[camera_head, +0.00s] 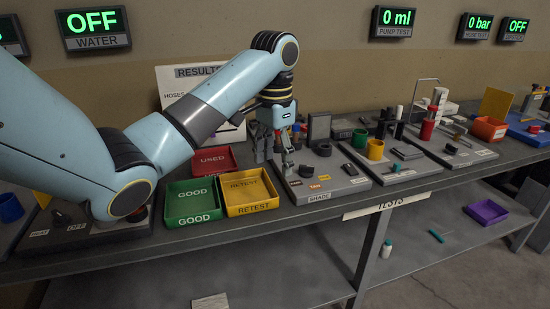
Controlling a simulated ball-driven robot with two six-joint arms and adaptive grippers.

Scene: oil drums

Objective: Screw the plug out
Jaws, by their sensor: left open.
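My left gripper (274,157) comes down from the blue arm at the middle of the bench. Its fingers are apart, near the left edge of a grey board marked SHADE (333,188). I see nothing clearly held between them. A short dark round piece (323,149) sits on that board, right of the gripper and apart from it. No oil drum shows, and I cannot tell which small part is the plug. My right gripper is out of view.
Left of the gripper are a green GOOD tray (193,204), a yellow RETEST tray (249,192) and a red USED tray (214,160). More boards with a green cup (359,138), yellow cup (376,149) and red cylinder (427,129) stand right. A purple tray (486,211) is on the lower shelf.

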